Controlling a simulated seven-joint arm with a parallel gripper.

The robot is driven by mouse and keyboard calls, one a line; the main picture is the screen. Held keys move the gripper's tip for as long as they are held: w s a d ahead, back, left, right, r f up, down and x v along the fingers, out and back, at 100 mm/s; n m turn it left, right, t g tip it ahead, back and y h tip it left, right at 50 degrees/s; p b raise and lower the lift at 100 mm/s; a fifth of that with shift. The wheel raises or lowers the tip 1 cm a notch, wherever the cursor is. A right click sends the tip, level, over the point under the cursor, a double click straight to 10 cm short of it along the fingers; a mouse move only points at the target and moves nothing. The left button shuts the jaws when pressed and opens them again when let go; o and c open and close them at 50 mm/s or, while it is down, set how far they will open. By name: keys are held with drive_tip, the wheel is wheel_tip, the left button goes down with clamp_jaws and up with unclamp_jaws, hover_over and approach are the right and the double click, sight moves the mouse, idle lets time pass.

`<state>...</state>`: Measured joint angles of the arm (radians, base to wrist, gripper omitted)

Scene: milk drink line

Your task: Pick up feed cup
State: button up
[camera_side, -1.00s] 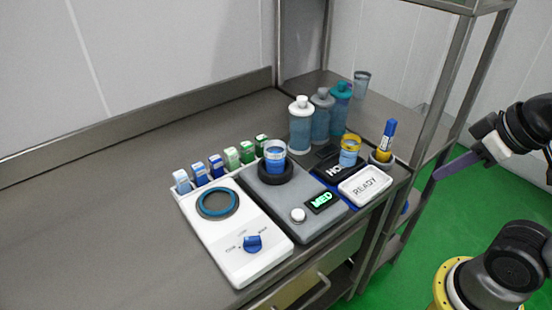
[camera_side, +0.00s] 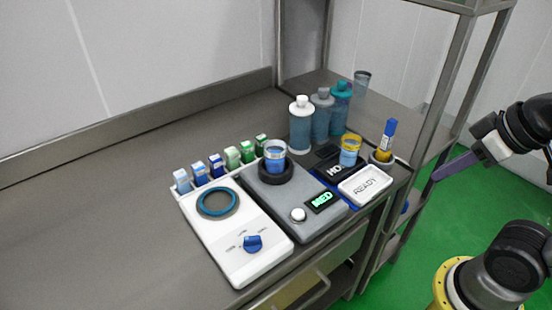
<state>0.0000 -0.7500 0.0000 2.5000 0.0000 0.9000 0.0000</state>
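No cup is labelled as the feed cup, so I cannot tell which one it is. A clear cup with a blue band (camera_side: 275,158) stands upright in the dark ring on the grey unit. A clear cup with a yellow band (camera_side: 349,152) stands on the black pad behind the READY tray. Another clear cup (camera_side: 362,79) stands at the back on the bench. My gripper (camera_side: 440,175) is at the right, over the green floor, apart from all the cups. It shows edge-on as a purple finger, and nothing is visibly held.
A white unit (camera_side: 259,263) with a blue knob stands at the front. The grey unit (camera_side: 296,195) shows a green MED display. Several small cartons (camera_side: 216,166) line up behind, and bottles (camera_side: 301,125) stand at the back. A shelf post (camera_side: 448,85) rises between my gripper and the bench back.

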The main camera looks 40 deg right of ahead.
drive_tip(key=o, duration=1.3)
drive_tip(key=shift+c, duration=0.2)
